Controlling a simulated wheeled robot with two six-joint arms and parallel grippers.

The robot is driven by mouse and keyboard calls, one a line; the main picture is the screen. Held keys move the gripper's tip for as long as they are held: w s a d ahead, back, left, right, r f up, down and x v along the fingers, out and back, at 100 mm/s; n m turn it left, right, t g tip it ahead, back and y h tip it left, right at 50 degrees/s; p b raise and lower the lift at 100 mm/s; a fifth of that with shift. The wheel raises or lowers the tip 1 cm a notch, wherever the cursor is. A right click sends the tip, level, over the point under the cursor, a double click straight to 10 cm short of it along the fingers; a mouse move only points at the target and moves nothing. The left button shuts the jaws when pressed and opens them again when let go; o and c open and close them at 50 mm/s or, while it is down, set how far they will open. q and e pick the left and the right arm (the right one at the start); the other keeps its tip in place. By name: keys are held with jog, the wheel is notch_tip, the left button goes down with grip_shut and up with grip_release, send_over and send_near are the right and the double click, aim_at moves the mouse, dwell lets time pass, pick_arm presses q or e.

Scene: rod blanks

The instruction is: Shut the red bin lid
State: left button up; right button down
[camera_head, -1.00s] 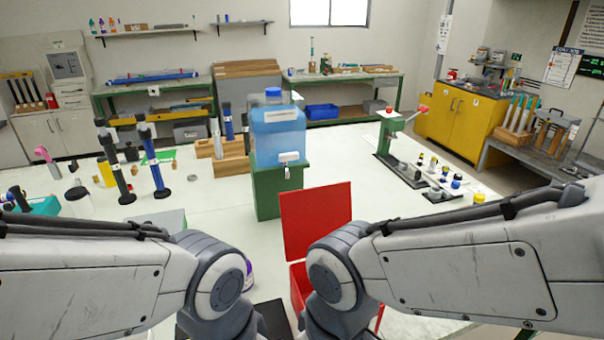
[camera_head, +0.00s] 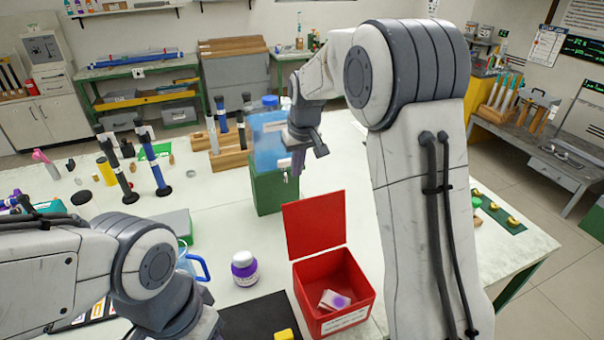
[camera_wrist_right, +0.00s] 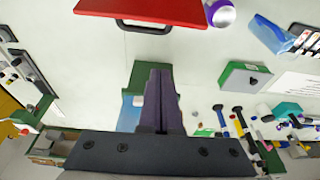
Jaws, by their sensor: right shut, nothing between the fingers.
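The red bin (camera_head: 308,297) stands on the white table with its top open. Its red lid (camera_head: 314,224) stands up at the bin's back edge. A white piece with a purple mark lies inside the bin. My right gripper (camera_head: 297,168) is shut and empty, above the table behind the lid, in front of the blue tank.
A blue water tank (camera_head: 267,140) sits on a green stand (camera_head: 272,190) close to my right gripper. A purple-capped jar (camera_head: 244,268) and a black mat (camera_head: 245,321) lie left of the bin. Black posts stand farther left. The table between stand and jar is clear.

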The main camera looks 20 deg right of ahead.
notch_tip(320, 180, down, 9)
jog(key=d+p, duration=0.2)
jog(key=p, duration=0.3)
jog(key=shift+w+d, duration=0.2)
dwell(0.4)
